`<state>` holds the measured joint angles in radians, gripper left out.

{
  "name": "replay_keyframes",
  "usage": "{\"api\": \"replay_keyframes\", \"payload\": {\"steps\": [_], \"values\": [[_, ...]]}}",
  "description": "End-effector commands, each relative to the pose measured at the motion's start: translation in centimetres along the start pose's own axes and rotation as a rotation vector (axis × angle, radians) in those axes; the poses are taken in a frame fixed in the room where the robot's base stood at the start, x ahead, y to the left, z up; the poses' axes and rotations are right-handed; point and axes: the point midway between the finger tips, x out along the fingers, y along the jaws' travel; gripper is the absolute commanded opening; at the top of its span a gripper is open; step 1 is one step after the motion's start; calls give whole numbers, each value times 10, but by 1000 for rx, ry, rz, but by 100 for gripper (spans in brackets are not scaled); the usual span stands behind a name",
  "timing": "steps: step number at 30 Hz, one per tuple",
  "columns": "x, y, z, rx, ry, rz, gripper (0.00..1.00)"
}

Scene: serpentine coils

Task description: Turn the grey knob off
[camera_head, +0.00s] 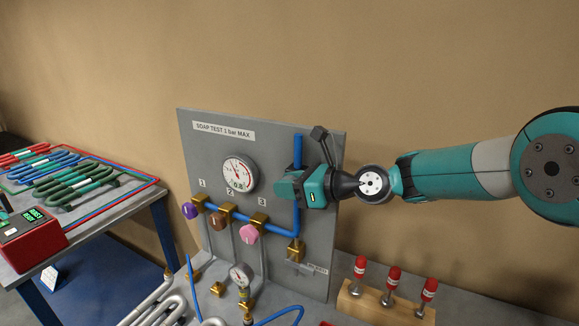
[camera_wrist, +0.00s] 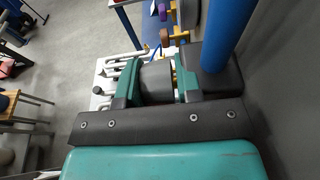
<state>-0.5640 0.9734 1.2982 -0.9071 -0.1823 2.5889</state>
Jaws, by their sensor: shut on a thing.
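The grey knob (camera_wrist: 157,82) shows in the wrist view as a dark grey round body between my gripper's fingers. My gripper (camera_wrist: 158,86) is shut on it, with one teal-and-black finger on each side. In the head view my gripper (camera_head: 298,187) is at the right part of the grey panel (camera_head: 270,165), in front of the vertical blue pipe (camera_head: 298,150). It hides the knob there. I cannot read the knob's angle or any mark on it.
A purple knob (camera_head: 190,210), a brown knob (camera_head: 217,222) and a pink knob (camera_head: 249,233) are on the panel's lower left. A gauge (camera_head: 238,173) sits above them. A wooden block (camera_head: 380,306) with red-topped fittings stands below my arm. Coils lie on the left table.

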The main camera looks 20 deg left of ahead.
Motion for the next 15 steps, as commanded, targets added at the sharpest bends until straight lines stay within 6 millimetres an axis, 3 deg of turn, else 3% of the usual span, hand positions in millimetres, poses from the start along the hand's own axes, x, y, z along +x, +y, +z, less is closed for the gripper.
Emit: {"api": "replay_keyframes", "payload": {"steps": [1,15], "values": [[-2,0,11,1,45,1,8],[2,0,3,-1,490,-1,8]]}}
